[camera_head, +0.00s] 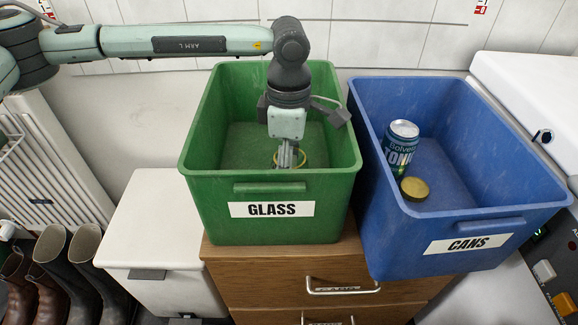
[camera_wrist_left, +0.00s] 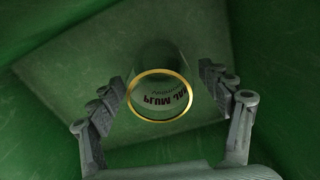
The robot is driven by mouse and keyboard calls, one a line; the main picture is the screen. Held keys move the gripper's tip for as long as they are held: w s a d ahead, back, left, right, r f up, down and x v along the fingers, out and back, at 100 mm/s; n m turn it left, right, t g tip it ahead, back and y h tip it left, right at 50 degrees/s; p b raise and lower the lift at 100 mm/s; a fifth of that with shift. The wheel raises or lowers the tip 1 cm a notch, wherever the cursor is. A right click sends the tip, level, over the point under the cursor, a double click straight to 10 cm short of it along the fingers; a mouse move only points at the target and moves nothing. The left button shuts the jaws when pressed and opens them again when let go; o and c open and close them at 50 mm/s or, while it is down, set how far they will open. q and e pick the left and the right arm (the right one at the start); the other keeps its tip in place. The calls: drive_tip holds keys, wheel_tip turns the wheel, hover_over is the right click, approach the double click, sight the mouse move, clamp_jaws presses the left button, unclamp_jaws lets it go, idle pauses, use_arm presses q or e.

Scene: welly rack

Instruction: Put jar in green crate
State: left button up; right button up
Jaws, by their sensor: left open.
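The green crate (camera_head: 270,181) labelled GLASS stands on a wooden drawer unit. My left gripper (camera_head: 289,158) reaches down into it from above. The jar (camera_wrist_left: 160,98) is inside the green crate, with a gold rim and a label reading PLUM JAM. In the left wrist view my left gripper (camera_wrist_left: 165,105) is open, with one finger on each side of the jar and visible gaps between. In the head view the jar's rim (camera_head: 303,158) shows partly behind the gripper. My right gripper is not in view.
The blue crate (camera_head: 520,222) labelled CANS stands to the right, holding a can (camera_head: 401,148) and a gold lid (camera_head: 414,188). A white bin (camera_head: 150,215) is at the left, with boots (camera_head: 60,270) beside it. The wall is close behind the crates.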

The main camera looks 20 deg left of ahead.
use_arm(q)
wheel_tip(320, 180, up, 12)
drive_tip(key=shift+r, duration=0.15)
idle(0.5)
